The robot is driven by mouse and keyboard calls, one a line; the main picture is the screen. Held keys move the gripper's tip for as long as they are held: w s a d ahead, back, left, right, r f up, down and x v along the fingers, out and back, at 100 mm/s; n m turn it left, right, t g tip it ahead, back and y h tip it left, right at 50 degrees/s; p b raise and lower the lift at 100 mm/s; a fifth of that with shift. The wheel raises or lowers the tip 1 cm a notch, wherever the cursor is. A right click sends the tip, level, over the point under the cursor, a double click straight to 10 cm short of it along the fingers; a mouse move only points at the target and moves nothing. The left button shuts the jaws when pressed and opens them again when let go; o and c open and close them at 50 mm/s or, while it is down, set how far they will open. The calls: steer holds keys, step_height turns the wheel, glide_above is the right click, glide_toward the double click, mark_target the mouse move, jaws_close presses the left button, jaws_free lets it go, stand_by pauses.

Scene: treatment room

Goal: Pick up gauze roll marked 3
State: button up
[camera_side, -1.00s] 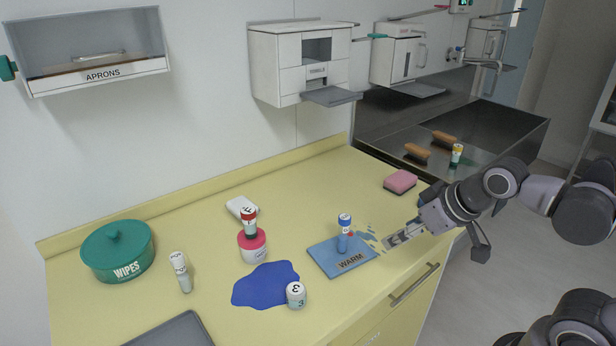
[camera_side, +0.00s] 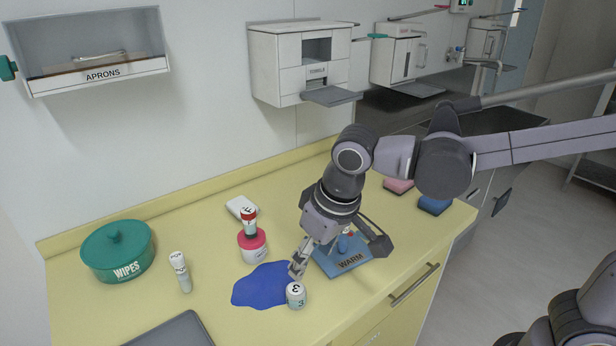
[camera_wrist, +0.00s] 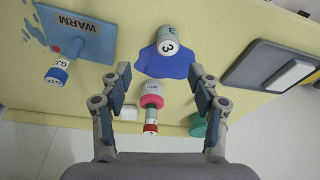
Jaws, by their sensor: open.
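The gauze roll marked 3 (camera_side: 296,296) is a small white upright cylinder with a 3 on its top and side. It stands at the right front edge of a blue puddle (camera_side: 258,286) on the yellow counter. My gripper (camera_side: 298,266) points down just above and behind the roll, beside the blue mat. In the wrist view the roll (camera_wrist: 168,40) lies beyond my open fingers (camera_wrist: 160,72), roughly centred between them. Nothing is held between the fingers.
The blue WARM mat (camera_side: 350,265) carries a blue-capped bottle, partly hidden by my gripper. A pink-lidded jar (camera_side: 252,246) with a red-topped bottle on it stands behind the puddle. A white bottle (camera_side: 181,272), green WIPES tub (camera_side: 118,250) and grey tray (camera_side: 172,333) are left.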

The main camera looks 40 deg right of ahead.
mark_target(296, 289)
steer(key=shift+a+x, duration=0.15)
steer(key=shift+x, duration=1.3)
steer(key=shift+a+x, duration=0.15)
steer(key=shift+x, duration=1.25)
steer(key=shift+a+x, duration=0.2)
steer(key=shift+x, duration=1.1)
steer(key=shift+a+x, duration=0.15)
steer(key=shift+x, duration=1.15)
steer(key=shift+s, duration=0.1)
steer(key=shift+c, duration=0.3)
steer(key=c, duration=0.9)
